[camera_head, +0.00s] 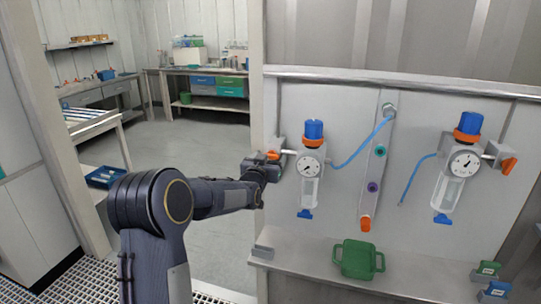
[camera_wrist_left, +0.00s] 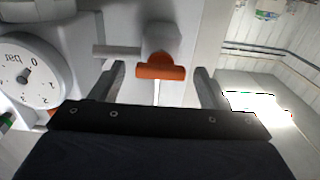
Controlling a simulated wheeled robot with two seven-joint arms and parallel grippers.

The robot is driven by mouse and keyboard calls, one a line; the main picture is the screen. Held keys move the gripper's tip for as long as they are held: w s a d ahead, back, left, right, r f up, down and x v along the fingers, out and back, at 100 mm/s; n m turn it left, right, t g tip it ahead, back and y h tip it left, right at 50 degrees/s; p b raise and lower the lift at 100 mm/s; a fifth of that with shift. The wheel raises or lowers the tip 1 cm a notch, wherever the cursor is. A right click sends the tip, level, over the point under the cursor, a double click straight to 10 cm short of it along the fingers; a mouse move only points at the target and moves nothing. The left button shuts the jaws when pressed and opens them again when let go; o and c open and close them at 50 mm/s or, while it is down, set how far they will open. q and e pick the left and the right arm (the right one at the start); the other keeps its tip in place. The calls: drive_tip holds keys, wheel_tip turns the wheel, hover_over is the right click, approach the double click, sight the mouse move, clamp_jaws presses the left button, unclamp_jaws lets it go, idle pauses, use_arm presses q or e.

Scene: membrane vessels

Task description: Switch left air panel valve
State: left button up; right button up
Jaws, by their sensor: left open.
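The left air panel valve has an orange handle (camera_head: 273,155) at the left side of the left regulator (camera_head: 311,160), which has a blue knob and a round gauge. In the left wrist view the orange handle (camera_wrist_left: 160,71) lies crosswise between the fingers, on a grey valve body. My left gripper (camera_head: 270,160) is at the valve, beside the panel's left edge. In the left wrist view the left gripper (camera_wrist_left: 158,85) is open, one finger on each side of the handle, with gaps visible. Its fingertips are partly hidden in the head view. My right gripper is not in view.
A second regulator (camera_head: 462,165) with an orange valve handle (camera_head: 508,165) is on the panel's right. Blue hoses run between. A green container (camera_head: 357,260) stands on the ledge below. The gauge (camera_wrist_left: 27,72) is close to the left finger in the wrist view.

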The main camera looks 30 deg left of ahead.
use_arm(q)
drive_tip(key=shift+w, duration=0.2)
drive_tip(key=shift+c, duration=0.3)
drive_tip(key=c, duration=0.9)
drive_tip(key=shift+a+f+n+b, duration=0.1)
drive_tip(key=shift+f+n+b, duration=0.1)
drive_tip(key=shift+n+b, duration=0.4)
drive_tip(key=shift+c, duration=0.2)
drive_tip(key=n+b, duration=1.4)
drive_tip(key=shift+a+n, duration=0.1)
drive_tip(key=shift+n, duration=0.2)
drive_tip(key=shift+n+b, duration=0.3)
